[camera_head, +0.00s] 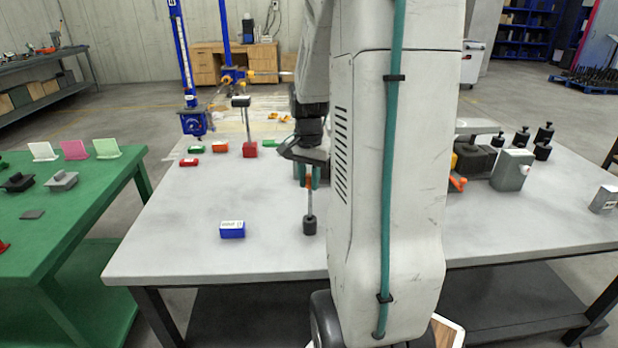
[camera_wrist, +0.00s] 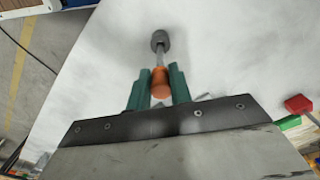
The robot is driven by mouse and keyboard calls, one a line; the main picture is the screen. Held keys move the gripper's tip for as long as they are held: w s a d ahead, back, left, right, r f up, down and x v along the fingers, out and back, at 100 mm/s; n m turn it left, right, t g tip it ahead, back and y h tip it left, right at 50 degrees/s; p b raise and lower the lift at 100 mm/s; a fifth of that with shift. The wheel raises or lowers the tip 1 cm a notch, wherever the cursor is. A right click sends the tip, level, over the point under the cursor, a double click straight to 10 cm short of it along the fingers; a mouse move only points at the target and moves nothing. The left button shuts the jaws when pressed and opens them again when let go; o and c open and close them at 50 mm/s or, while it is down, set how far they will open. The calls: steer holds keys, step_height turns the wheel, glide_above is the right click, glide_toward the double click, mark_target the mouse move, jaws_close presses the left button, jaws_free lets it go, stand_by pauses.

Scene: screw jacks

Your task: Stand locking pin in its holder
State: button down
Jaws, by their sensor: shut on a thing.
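My gripper (camera_head: 308,181) is shut on a pin-like thing, which looks like the locking pin. Its orange end sits between the green fingers in the wrist view (camera_wrist: 160,84). The locking pin (camera_head: 310,203) has a thin metal shaft and hangs about upright, with a dark cylinder at its lower end. I cannot tell whether that cylinder touches the table, or whether it is part of the pin. A blue labelled block (camera_head: 232,230) sits on the table left of the pin, apart from it. It may be the holder, but its label is unreadable.
A red block (camera_head: 250,149) with an upright black-headed tool stands farther back on the grey table (camera_head: 180,250), near small red, orange and green blocks. Black weights (camera_head: 521,138) and a grey box (camera_head: 511,170) stand at the right. The table around the blue block is clear.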

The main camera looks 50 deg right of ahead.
mark_target(309, 187)
steer(key=shift+f, duration=2.85)
steer(key=c, duration=1.2)
jaws_free()
steer(key=shift+r, duration=0.15)
step_height(309, 187, up, 8)
steer(key=shift+f, duration=0.2)
